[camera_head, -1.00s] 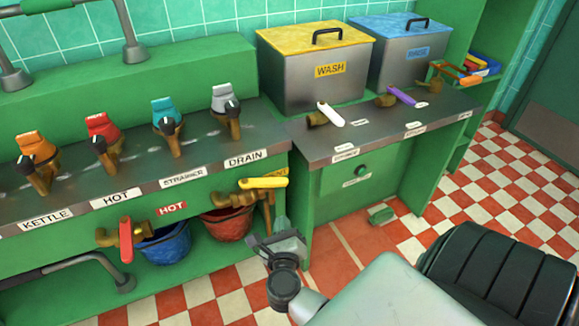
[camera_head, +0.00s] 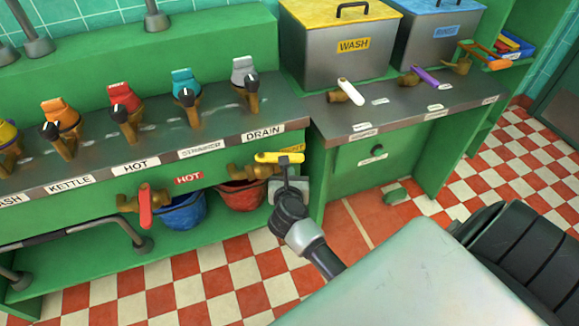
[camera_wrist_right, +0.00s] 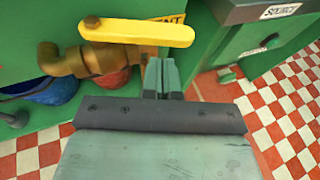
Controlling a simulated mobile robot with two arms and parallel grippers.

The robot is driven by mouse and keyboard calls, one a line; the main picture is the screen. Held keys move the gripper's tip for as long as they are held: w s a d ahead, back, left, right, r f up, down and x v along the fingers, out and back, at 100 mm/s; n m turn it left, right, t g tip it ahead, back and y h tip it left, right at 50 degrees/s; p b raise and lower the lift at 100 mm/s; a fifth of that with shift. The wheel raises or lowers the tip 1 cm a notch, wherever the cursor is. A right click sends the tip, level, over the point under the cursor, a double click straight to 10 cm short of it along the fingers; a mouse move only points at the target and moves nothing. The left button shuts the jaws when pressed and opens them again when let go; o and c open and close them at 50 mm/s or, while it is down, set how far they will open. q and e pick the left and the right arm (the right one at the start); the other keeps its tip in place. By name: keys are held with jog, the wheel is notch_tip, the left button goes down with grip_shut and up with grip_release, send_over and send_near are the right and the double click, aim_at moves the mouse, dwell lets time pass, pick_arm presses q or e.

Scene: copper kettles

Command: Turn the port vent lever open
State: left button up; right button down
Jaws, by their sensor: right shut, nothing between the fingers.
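The yellow lever (camera_head: 278,158) sits on a brass valve under the counter edge, its handle lying roughly level and pointing right. A yellow label behind it is partly hidden; in the right wrist view its visible end reads "ENT". The same yellow lever (camera_wrist_right: 140,32) crosses the top of the right wrist view. My right gripper (camera_head: 284,164) is shut and empty, with its tips at the handle's front side in the head view. In the right wrist view its fingertips (camera_wrist_right: 162,64) are just below the handle's right half; I cannot tell whether they touch. My left gripper is not in view.
A red lever (camera_head: 145,207) on a brass pipe is to the left, by the "HOT" label. A blue bucket (camera_head: 180,212) and a red bucket (camera_head: 241,195) stand below. The counter edge (camera_head: 200,153) is above the yellow lever.

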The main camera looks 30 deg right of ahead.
aim_at(293, 157)
jog(key=shift+w+d, duration=0.8)
jog(key=shift+w, duration=0.35)
jog(key=shift+r, duration=0.1)
jog(key=shift+w+d+r+p, duration=0.1)
jog(key=shift+w+d+p, duration=0.1)
jog(key=shift+d+p, duration=0.2)
jog(key=shift+w+d+p, duration=0.6)
jog(key=shift+w+d, duration=0.05)
jog(key=shift+d, duration=0.05)
jog(key=shift+w+d, duration=0.2)
jog(key=shift+w, duration=0.05)
jog(key=shift+d, duration=0.1)
jog(key=shift+s, duration=0.1)
